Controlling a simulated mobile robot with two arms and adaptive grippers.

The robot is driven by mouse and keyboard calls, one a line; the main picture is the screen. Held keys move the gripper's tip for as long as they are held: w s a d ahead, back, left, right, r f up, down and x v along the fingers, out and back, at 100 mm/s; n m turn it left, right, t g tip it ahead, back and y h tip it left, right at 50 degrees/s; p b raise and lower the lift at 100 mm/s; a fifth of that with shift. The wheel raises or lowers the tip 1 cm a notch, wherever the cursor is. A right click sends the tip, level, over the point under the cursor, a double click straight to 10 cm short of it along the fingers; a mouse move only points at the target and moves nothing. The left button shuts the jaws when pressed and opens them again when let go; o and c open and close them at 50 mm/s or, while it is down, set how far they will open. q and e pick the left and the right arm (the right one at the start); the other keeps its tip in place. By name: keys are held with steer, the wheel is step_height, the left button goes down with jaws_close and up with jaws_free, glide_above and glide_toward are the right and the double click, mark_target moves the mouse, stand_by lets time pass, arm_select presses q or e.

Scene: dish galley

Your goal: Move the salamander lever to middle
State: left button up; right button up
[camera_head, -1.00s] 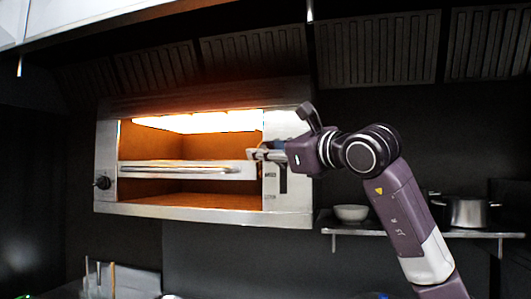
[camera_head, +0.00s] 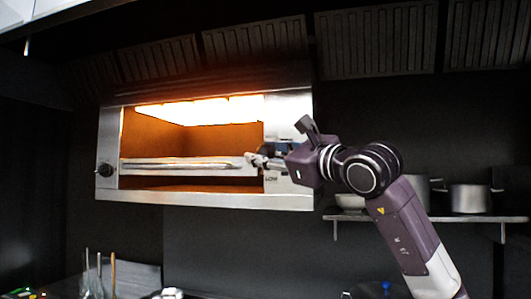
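The salamander (camera_head: 290,105) is a steel wall grill with a glowing orange cavity. Its rack (camera_head: 180,168) sits in the lower part of the opening. My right gripper (camera_head: 256,161) is at the front panel, by the rack's right end, with its fingers close together around the salamander lever. The fingers hide most of the lever. The word LOW shows on the panel just below the gripper; the other level marks are hidden. My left gripper is not in view.
A shelf (camera_head: 425,218) at right holds a bowl (camera_head: 350,201) and pots (camera_head: 469,198), behind my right arm. A dark knob (camera_head: 105,170) is on the salamander's left side. Utensils (camera_head: 98,272) stand at lower left. Ventilation filters hang above.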

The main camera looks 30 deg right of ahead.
steer(key=shift+o, duration=1)
steer(key=shift+w, duration=0.15)
steer(key=shift+s, duration=0.3)
steer(key=s+d+f, duration=0.1)
steer(key=s+f, duration=0.1)
steer(key=s, duration=0.9)
steer(key=shift+d, duration=0.15)
steer(key=shift+s, duration=0.1)
